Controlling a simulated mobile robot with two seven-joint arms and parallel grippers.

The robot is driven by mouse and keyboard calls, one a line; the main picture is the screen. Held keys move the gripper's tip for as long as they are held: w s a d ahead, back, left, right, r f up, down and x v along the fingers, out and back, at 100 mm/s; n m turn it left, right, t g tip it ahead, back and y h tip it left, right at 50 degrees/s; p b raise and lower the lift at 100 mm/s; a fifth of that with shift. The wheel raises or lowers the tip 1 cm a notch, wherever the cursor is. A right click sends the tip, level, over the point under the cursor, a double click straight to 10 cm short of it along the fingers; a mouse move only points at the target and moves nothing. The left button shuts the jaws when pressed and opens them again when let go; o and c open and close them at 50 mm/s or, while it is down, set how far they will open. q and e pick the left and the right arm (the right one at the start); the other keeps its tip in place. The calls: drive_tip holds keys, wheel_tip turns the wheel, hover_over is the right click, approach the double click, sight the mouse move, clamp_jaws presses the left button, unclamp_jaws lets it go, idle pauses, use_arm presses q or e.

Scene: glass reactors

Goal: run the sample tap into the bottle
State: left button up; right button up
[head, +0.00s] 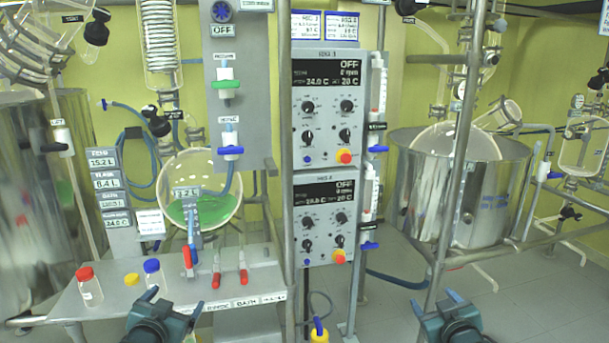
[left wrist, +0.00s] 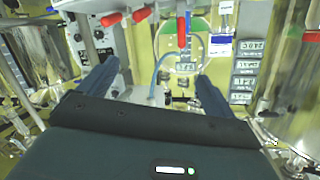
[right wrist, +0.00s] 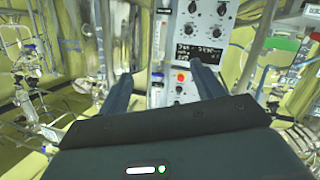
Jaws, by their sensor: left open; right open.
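A bottle with a red cap (head: 90,292) stands at the left end of the grey bench. A bottle with a blue cap (head: 154,277) stands further right, with a small yellow cap (head: 132,281) between them. Red-handled taps (head: 243,270) show along the bench's back; another red handle (head: 187,258) is below the round vessel with green liquid (head: 169,211). I cannot tell which is the sample tap. Red handles (left wrist: 181,33) also show in the left wrist view. My left gripper (head: 173,301) is open and empty at the bench front. My right gripper (head: 435,299) is open and empty, right of the bench.
A control panel with two units (head: 326,165) stands behind a metal post (head: 284,150). A steel vessel (head: 470,195) stands at right, with a rail and post before it. A large steel vessel (head: 55,190) is at left. The bench's front middle (head: 120,309) is mostly clear.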

use_arm(q)
drive_tip(key=s+d+f+g+h, duration=0.1)
drive_tip(key=s+d+f, duration=0.3)
drive_tip(key=s, duration=0.6)
drive_tip(key=s+d+f+g+h, duration=0.1)
drive_tip(key=s+d+f, duration=0.4)
drive_tip(key=s, duration=0.6)
drive_tip(key=s+d+f+g+h, duration=0.1)
drive_tip(key=s+d+f, duration=0.4)
drive_tip(key=s, duration=0.6)
drive_tip(key=shift+d+n+g, duration=0.3)
drive_tip(key=shift+d+g, duration=0.05)
drive_tip(key=shift+g, duration=0.55)
use_arm(e)
drive_tip(key=s+a+f+g+y, duration=0.1)
drive_tip(key=s+a+f, duration=0.3)
drive_tip(key=s, duration=0.6)
drive_tip(key=s+a+f+g+y, duration=0.1)
drive_tip(key=s+a+f, duration=0.4)
drive_tip(key=s, duration=0.6)
drive_tip(key=s+a+f+g+y, duration=0.1)
drive_tip(key=s+a+f, duration=0.4)
drive_tip(key=s, duration=0.6)
drive_tip(key=shift+a+m+g, duration=0.3)
drive_tip(key=shift+a+g, duration=0.05)
drive_tip(key=shift+g, duration=0.55)
use_arm(q)
drive_tip(key=shift+f, duration=0.1)
use_arm(e)
drive_tip(key=shift+f, duration=0.1)
